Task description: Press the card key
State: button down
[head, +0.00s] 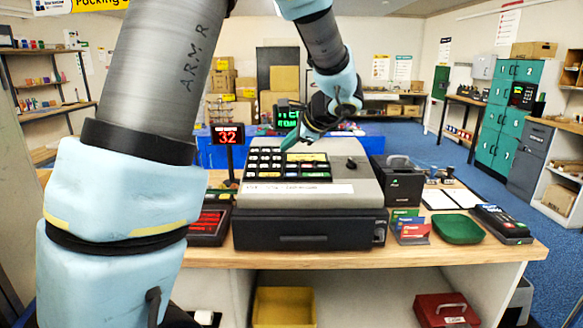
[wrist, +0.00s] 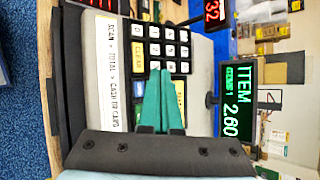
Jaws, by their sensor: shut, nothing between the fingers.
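A grey cash register (head: 310,215) stands on the wooden counter, with a dark key panel (head: 262,160) on top. The number keys show in the wrist view (wrist: 170,42), turned sideways, beside a yellow CLEAR key (wrist: 138,52). My gripper (head: 289,147) is over the back of the key panel, its teal fingers pointing down. In the wrist view my gripper (wrist: 160,74) is shut and empty, its tips over the keys near the number block. The fingers cover part of the panel. I cannot make out a key labelled CARD, nor whether the tips touch a key.
A customer display (wrist: 240,102) reads ITEM 2.60 behind the register. A red display (head: 228,135) showing 32 stands at its left. To the right are a black printer (head: 398,183), coloured cards (head: 409,228), a green tray (head: 458,229) and a card terminal (head: 501,223).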

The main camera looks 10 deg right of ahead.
jog(key=shift+w+d+r+m+t, duration=0.2)
jog(key=shift+d+r+m+t, duration=0.05)
jog(key=shift+d+r, duration=0.3)
jog(key=shift+w+d+r+m+t, duration=0.25)
jog(key=shift+d+r, duration=0.15)
jog(key=shift+d, duration=0.2)
jog(key=shift+f, duration=0.1)
jog(key=b, duration=0.4)
send_over(292, 176)
jog(key=s, duration=0.2)
jog(key=f, duration=0.7)
jog(key=shift+w+d+f, duration=0.2)
jog(key=shift+w+d, duration=0.05)
jog(key=shift+d, duration=0.05)
jog(key=shift+w+f+b, duration=0.2)
jog(key=shift+f+b, duration=0.35)
jog(key=shift+b, duration=0.15)
jog(key=shift+f, duration=0.2)
jog(key=shift+f+b, duration=0.2)
jog(key=shift+b, duration=0.35)
jog(key=shift+w+f, duration=0.1)
jog(key=shift+f, duration=0.1)
